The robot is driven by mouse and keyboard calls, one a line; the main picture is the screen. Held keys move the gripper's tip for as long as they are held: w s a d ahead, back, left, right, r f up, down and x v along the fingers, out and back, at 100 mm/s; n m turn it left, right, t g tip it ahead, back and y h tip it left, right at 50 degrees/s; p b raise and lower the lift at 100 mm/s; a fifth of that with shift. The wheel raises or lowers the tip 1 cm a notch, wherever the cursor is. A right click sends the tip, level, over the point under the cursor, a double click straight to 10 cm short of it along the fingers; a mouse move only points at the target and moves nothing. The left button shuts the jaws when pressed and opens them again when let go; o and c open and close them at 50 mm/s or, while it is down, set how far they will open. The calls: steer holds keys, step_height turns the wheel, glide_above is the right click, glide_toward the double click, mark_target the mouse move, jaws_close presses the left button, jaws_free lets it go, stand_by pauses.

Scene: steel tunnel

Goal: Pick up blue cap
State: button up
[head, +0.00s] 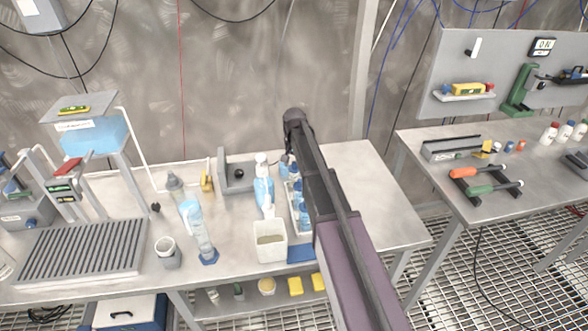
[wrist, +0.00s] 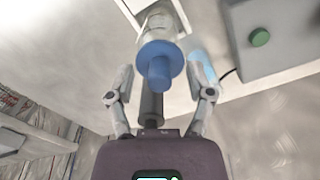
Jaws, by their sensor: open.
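A blue cap (wrist: 159,68), a round disc with a narrower stub, shows in the wrist view. It lines up with a clear vessel (wrist: 160,20) behind it; I cannot tell if the two are joined. My gripper (wrist: 161,80) is open, with one finger to the left and one to the right of the cap in the picture. No contact between finger and cap is visible. In the head view my arm reaches over the bench and hides the gripper. Small blue-topped bottles (head: 304,216) show partly beside the arm; I cannot tell which holds this cap.
A grey box with a green button (wrist: 260,38) is close to the right finger in the wrist view. On the bench (head: 370,190) stand a white container (head: 270,242), a spray bottle (head: 263,188) and a tall clear vessel (head: 198,232). The bench right of my arm is clear.

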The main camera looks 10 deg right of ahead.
steer(key=c, duration=0.9)
steer(key=shift+c, duration=0.2)
steer(key=shift+r, duration=0.15)
step_height(320, 180, up, 10)
steer(key=p, duration=1)
